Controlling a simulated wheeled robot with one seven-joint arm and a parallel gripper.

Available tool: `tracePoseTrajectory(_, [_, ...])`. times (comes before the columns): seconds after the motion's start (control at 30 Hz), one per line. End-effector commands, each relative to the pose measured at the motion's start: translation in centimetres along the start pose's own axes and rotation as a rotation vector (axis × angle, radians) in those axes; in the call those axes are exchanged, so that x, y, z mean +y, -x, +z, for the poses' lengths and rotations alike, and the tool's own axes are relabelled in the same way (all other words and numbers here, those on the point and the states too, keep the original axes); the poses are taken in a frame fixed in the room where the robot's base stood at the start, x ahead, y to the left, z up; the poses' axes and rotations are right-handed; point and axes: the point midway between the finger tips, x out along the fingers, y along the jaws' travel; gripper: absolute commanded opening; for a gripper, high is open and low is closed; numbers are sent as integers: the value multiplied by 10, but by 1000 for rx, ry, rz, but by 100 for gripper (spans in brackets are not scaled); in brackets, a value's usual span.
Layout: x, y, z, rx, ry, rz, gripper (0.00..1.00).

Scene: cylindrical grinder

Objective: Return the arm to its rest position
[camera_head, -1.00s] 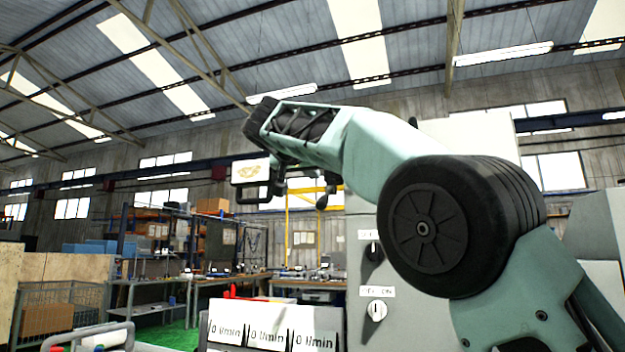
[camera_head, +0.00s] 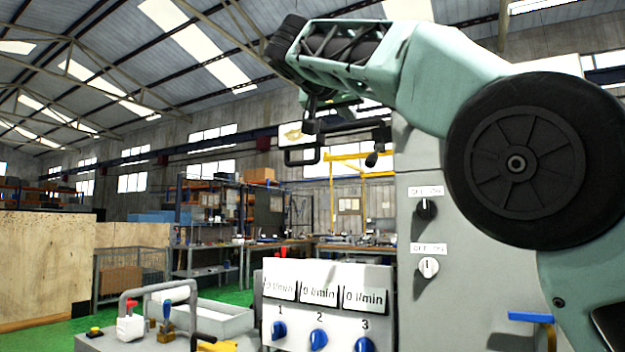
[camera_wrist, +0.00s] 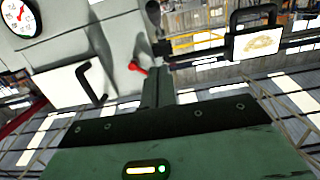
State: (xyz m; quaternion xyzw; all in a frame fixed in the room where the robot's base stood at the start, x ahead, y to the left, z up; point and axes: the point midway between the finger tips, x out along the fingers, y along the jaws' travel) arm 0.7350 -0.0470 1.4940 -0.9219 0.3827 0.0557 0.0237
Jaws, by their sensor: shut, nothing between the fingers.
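My arm reaches across the upper right of the head view, bent at a large dark round joint. My gripper (camera_wrist: 158,76) shows in the wrist view as a green body with dark fingers together, pointing away from the camera. Nothing is between the fingers. I cannot clearly make out the fingertips in the head view. A white plate with a yellow emblem and a black handle (camera_wrist: 255,42) is to the right of the fingers in the wrist view; it also shows below my forearm in the head view (camera_head: 291,134).
A grey cabinet (camera_head: 425,290) with knobs stands behind my arm. A flow-meter panel (camera_head: 318,300) with blue knobs is in front. The wrist view shows a round gauge (camera_wrist: 20,16), a red lever (camera_wrist: 138,68) and a handled white panel (camera_wrist: 62,92). Wooden boards (camera_head: 45,265) stand left.

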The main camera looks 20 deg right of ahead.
Motion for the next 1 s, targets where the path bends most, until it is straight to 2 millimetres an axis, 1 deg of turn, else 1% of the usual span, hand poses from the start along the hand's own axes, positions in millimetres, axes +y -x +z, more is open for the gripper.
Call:
tracePoseTrajectory(0.17, [0,0,0,0,0,0,0])
tracePoseTrajectory(0.23, [-4,-5,7,-26,26,-14,0])
tracePoseTrajectory(0.27, [-8,-8,13,-48,46,-27,0])
tracePoseTrajectory(0.37, [-25,-19,48,-154,153,-103,0])
tracePoseTrajectory(0.4, [-33,-22,68,-211,209,-146,0])
tracePoseTrajectory(0.47, [-45,-21,104,-301,298,-223,0])
tracePoseTrajectory(0.5, [-52,-17,128,-361,357,-279,0])
tracePoseTrajectory(0.53, [-56,-12,147,-404,399,-321,0])
tracePoseTrajectory(0.57, [-58,-6,166,-447,439,-362,0])
tracePoseTrajectory(0.6, [-61,3,190,-500,493,-418,0])
tracePoseTrajectory(0.67, [-62,22,226,-578,568,-500,0])
tracePoseTrajectory(0.7, [-60,36,249,-627,614,-555,0])
tracePoseTrajectory(0.77, [-53,59,283,-697,682,-634,0])
tracePoseTrajectory(0.8, [-47,76,305,-742,726,-686,0])
tracePoseTrajectory(0.87, [-34,102,335,-805,785,-759,0])
tracePoseTrajectory(0.9, [-22,120,354,-846,824,-805,0])
tracePoseTrajectory(0.97, [-3,147,382,-903,878,-868,0])
tracePoseTrajectory(1.0, [12,164,400,-941,912,-907,0])
